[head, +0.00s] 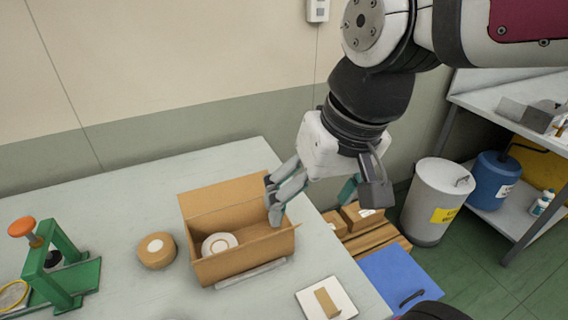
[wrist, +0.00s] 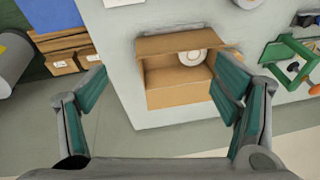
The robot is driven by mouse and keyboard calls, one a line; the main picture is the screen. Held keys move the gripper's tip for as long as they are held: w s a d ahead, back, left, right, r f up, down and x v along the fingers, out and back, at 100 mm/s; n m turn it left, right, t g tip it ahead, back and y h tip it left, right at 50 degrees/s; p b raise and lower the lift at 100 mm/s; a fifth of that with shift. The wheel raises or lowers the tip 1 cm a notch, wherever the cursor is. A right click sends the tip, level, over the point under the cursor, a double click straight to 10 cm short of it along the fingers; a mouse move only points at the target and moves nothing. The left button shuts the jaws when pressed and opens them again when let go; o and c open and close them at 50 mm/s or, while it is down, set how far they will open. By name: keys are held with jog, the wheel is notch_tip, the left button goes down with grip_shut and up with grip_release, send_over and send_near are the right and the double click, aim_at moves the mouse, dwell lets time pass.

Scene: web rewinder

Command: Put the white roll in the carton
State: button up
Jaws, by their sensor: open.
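The white roll (head: 219,244) lies inside the open carton (head: 247,262), at its left end in the head view. In the wrist view the white roll (wrist: 191,57) shows in the upper right of the carton (wrist: 178,98). My gripper (head: 322,197) is open and empty, to the right of the carton and above it, apart from the roll. In the wrist view its spread fingers (wrist: 160,90) frame the carton, with nothing between them. The lower part of the roll is hidden by the carton's front wall.
A tan roll (head: 156,251) stands left of the carton. A green press with an orange knob (head: 60,268) is at the far left. A white card with a brown piece (head: 326,301) lies at the table's front right. Boxes, a blue lid and bins stand beyond the table's right edge.

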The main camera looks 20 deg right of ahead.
jog(key=shift+n+t+h, duration=0.4)
jog(key=shift+n+h, duration=0.2)
jog(key=s, duration=0.1)
jog(key=s+d, duration=0.2)
jog(key=s, duration=0.1)
jog(key=shift+a, duration=0.1)
jog(key=shift+r+p, duration=0.65)
jog(key=shift+r, duration=0.2)
